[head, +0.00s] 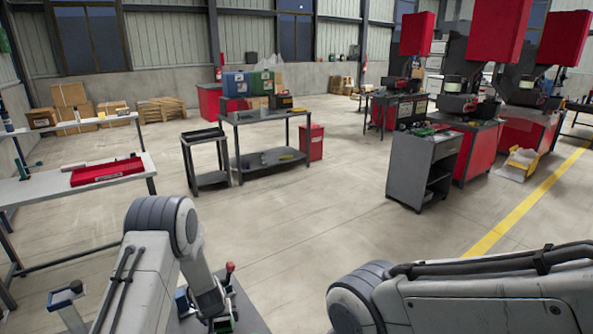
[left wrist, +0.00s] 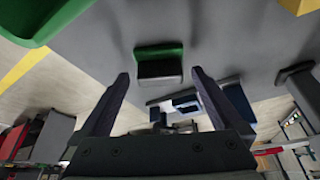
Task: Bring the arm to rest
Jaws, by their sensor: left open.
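My left arm comes in at the bottom left of the head view and bends downward. Its gripper (left wrist: 160,76) shows in the left wrist view with its two dark fingers apart and nothing held between them. A green and black block-like thing (left wrist: 158,65) shows beyond the fingertips on a grey surface (left wrist: 230,35); I cannot tell its distance. My right arm crosses the bottom right of the head view, and its gripper is out of the picture.
At left, a bench (head: 28,192) carries a red tray (head: 107,171). A dark cart (head: 207,180) and a table (head: 262,117) stand mid-floor. A grey cabinet (head: 408,172) stands right, near red machines. A yellow line (head: 497,232) crosses the floor. Open floor lies in the middle.

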